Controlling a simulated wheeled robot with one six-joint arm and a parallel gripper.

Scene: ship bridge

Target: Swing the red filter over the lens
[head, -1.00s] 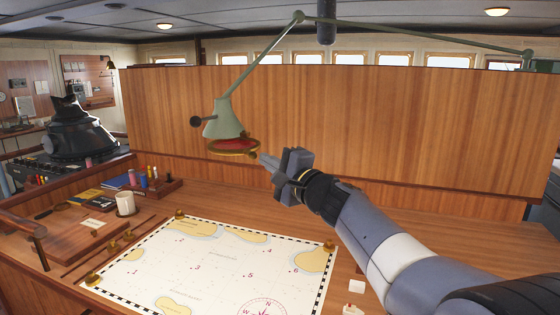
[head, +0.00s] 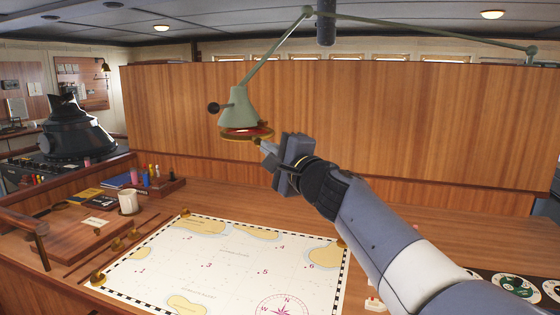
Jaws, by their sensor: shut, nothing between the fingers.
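A green lamp head (head: 238,108) hangs from a jointed arm above the chart table, with a dark knob on its left side. The red filter (head: 246,132) is a red disc in a brass ring, and it sits at the lamp's lower mouth, where the lens is. Whether it covers the lens fully cannot be told from this angle. My gripper (head: 262,148) reaches in from the right with its fingers shut and empty. Its tips are at the right edge of the filter ring, by a small brass tab. Whether they touch it is unclear.
A white chart (head: 225,262) lies on the table below, held by brass weights. A white mug (head: 128,202) and a pen rack (head: 160,186) stand to the left. A wooden partition (head: 400,120) rises behind the lamp.

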